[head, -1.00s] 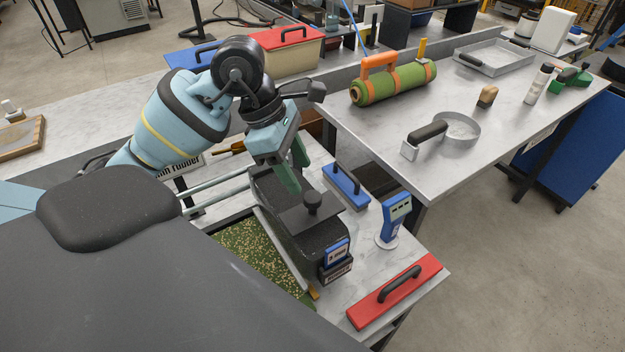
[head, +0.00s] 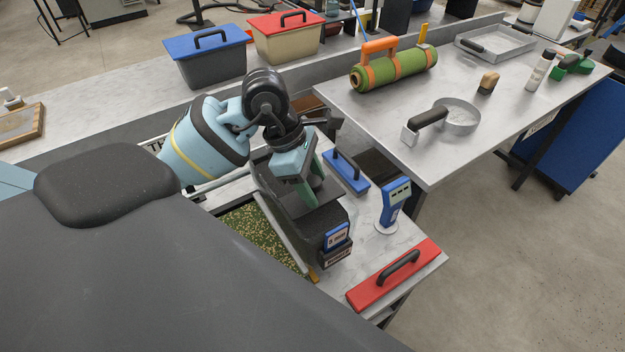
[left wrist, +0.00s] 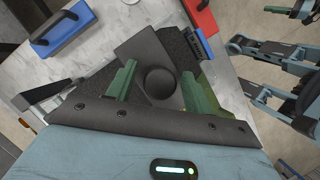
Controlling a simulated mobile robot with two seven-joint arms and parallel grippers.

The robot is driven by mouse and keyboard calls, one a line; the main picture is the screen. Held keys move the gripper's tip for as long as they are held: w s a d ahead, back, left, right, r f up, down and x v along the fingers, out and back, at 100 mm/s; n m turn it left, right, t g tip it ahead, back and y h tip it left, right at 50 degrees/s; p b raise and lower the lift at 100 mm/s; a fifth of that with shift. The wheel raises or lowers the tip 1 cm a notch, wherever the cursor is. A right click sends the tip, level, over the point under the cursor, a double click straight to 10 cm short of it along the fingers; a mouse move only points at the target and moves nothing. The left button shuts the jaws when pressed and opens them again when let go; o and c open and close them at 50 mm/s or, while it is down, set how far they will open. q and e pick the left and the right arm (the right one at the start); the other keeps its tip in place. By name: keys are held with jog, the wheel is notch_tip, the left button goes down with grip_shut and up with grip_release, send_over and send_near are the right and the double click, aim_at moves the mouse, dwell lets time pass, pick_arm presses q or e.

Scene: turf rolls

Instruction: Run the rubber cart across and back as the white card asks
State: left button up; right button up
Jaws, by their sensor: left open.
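The rubber cart (head: 335,215) is a black hopper with a dark flat top plate and a round knob. It stands on a frame over a speckled green turf strip (head: 258,238) and bears a small blue display. My left gripper (head: 306,188) is over its top. In the left wrist view the knob (left wrist: 159,82) lies between the two green fingers, with gaps on both sides, so the gripper (left wrist: 158,88) is open. The white card, partly seen earlier, is now hidden behind my left arm. My right gripper is not seen in the head view.
A green turf roll (head: 394,70) and a round pan (head: 459,116) lie on the bench behind. Lidded bins (head: 212,60) stand at the back left.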

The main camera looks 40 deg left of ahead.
pick_arm(q)
grip_shut()
dwell(0.3)
